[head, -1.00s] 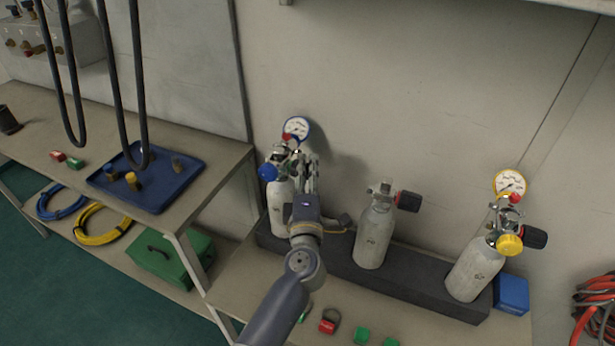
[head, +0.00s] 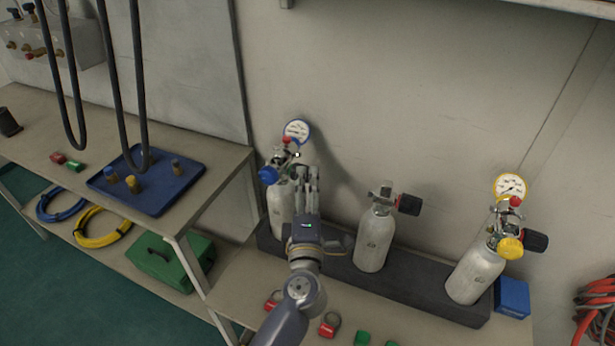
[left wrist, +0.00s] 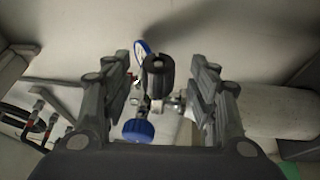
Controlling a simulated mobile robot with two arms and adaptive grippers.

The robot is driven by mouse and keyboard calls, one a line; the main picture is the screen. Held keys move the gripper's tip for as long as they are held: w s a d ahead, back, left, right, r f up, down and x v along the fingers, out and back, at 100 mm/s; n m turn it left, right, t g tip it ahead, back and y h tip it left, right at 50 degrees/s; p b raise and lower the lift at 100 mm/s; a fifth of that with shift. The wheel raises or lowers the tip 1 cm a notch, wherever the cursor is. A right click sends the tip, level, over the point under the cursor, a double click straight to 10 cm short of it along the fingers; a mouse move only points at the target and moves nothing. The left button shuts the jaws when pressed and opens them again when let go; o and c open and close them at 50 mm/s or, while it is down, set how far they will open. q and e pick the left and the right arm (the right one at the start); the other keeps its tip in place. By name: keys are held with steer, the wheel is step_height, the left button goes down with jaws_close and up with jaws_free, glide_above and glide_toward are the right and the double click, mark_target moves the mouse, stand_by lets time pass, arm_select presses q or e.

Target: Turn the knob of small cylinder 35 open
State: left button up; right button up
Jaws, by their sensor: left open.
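Three small grey cylinders stand in a row: a left one (head: 281,207), a middle one (head: 373,238) and a right one (head: 474,275). Their number markings are too small to read. The left one carries a blue regulator knob (head: 268,175) and a blue-rimmed gauge (head: 297,131). My left gripper (head: 311,175) is open beside this cylinder's valve and partly covers it. In the left wrist view a black knob (left wrist: 158,76) lies between the spread fingers, apart from both. The blue regulator knob (left wrist: 138,130) shows below it. My right gripper is not in view.
A dark rack (head: 405,286) holds the cylinders against the wall. The middle cylinder has a black knob (head: 408,204); the right one has a yellow regulator knob (head: 510,248). A blue box (head: 513,297) stands at right. A blue tray (head: 150,187) lies on the left bench.

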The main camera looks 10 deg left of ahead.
arm_select(q)
steer(key=s, duration=0.8)
steer(key=shift+d+f, duration=0.3)
steer(key=shift+f, duration=0.05)
